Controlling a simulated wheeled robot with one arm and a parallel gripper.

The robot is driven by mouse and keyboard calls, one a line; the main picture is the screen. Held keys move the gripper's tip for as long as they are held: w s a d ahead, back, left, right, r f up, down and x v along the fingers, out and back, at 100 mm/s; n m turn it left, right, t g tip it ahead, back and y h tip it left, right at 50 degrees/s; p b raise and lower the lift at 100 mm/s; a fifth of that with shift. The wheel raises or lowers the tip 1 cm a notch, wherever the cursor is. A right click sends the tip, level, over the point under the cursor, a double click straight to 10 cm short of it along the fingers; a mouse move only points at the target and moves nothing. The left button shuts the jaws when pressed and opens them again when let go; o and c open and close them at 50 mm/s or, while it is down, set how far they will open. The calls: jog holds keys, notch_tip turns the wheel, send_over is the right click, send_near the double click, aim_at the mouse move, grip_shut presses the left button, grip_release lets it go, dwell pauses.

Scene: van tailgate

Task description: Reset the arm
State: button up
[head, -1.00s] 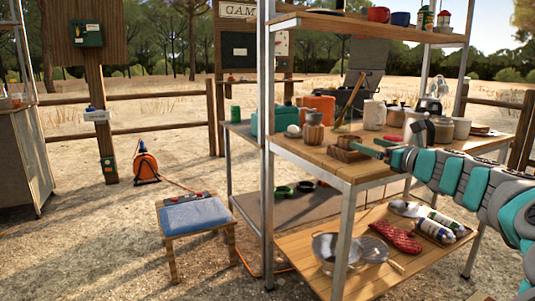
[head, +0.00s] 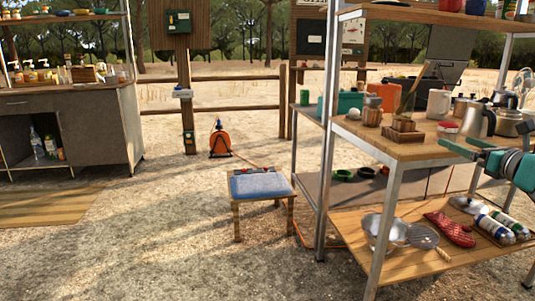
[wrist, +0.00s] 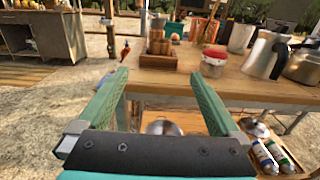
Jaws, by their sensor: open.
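My gripper (head: 458,146) is at the right in the head view, beside the front edge of the wooden shelf table (head: 375,140). In the wrist view my gripper (wrist: 120,95) is open, with its two green fingers apart and nothing between them. Its fingertips point at the table edge, near a small wooden box (wrist: 165,60) and a red-lidded jar (wrist: 214,62). Most of my arm is outside the head view.
A steel pot (head: 480,118) and a pale mug (head: 438,104) stand on the table. The lower shelf holds a steel bowl (head: 384,230) and a red mitt (head: 450,229). A blue-topped stool (head: 261,184) stands left of the shelf. Open gravel lies at the left front.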

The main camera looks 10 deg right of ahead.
jog(key=w+a+f+n+g+y, duration=0.1)
jog(key=a+n+g+y, duration=0.15)
jog(key=a+n, duration=0.65)
jog(key=a+f+n+g+y, duration=0.2)
jog(key=a+y, duration=0.2)
jog(key=a, duration=1.1)
jog(key=s+a+f+n+g+p, duration=0.1)
jog(key=s+a+f+n+g, duration=0.25)
jog(key=a, duration=0.35)
jog(key=s+a+f+n+g+p, duration=0.1)
jog(key=s+a+f+n+g, duration=0.2)
jog(key=a, duration=0.5)
jog(key=s+a+f+n+g, duration=0.3)
jog(key=s+a+f+n, duration=0.3)
jog(key=s+n, duration=0.1)
jog(key=s+d+f+n+g+h, duration=0.2)
jog(key=s+f+n, duration=0.1)
jog(key=s, duration=0.5)
jog(key=s+d+f+n+g+h+p, duration=0.1)
jog(key=s+f+n+g+h, duration=0.1)
jog(key=s, duration=0.6)
jog(key=s+d+f+n+g+h, duration=0.1)
jog(key=s+d+f+n+h, duration=0.1)
jog(key=s+f+n, duration=0.3)
jog(key=s+f+h, duration=0.1)
jog(key=s, duration=0.2)
jog(key=shift+d+f+n+g+h+p, duration=0.25)
jog(key=shift+d+n+g+h+p, duration=0.1)
jog(key=shift+g, duration=0.05)
jog(key=shift+c, duration=0.3)
